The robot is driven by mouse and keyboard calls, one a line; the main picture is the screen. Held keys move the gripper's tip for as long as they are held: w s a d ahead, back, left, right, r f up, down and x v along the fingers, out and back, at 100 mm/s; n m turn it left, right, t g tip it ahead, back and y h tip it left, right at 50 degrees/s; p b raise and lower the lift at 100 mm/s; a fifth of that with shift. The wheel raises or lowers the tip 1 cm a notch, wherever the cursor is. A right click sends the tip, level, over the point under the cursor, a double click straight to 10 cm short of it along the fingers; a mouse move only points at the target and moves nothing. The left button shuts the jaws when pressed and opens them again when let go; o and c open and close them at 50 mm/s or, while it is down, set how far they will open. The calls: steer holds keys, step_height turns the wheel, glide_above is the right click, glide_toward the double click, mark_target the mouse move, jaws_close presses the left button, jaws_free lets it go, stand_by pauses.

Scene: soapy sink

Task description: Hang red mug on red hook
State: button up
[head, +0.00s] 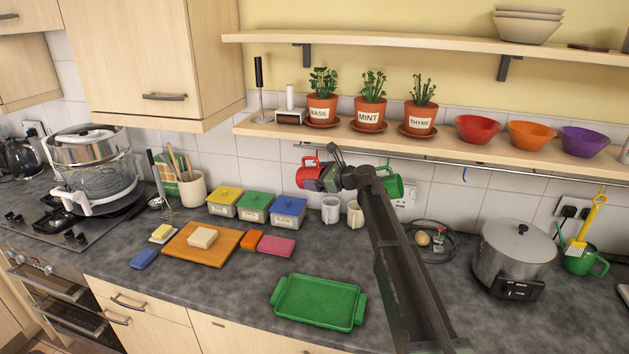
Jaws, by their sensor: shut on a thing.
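The red mug (306,176) is up at the wall, just below the left end of the hook rail (440,161) under the lower shelf. My gripper (323,177) is shut on the mug and comes to it from the right. Gripper and arm hide part of the mug's right side. A red loop at the mug's top, close to the rail, looks like its handle. I cannot make out the red hook apart from the mug, nor tell whether the mug touches the rail.
A green mug (393,186) shows behind my arm to the right, and a blue hook (464,174) is on the rail further right. Potted herbs (369,112) stand on the shelf (300,130) above. White mugs (330,211) and lidded tubs (255,208) stand on the counter below.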

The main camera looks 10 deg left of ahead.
steer(key=shift+w+d, duration=0.15)
steer(key=shift+w, duration=0.95)
steer(key=shift+w+d+f+b, duration=0.15)
steer(key=shift+w+f+b, duration=0.35)
steer(key=shift+f+b, duration=0.05)
steer(key=o, duration=1)
steer(key=shift+s, duration=0.1)
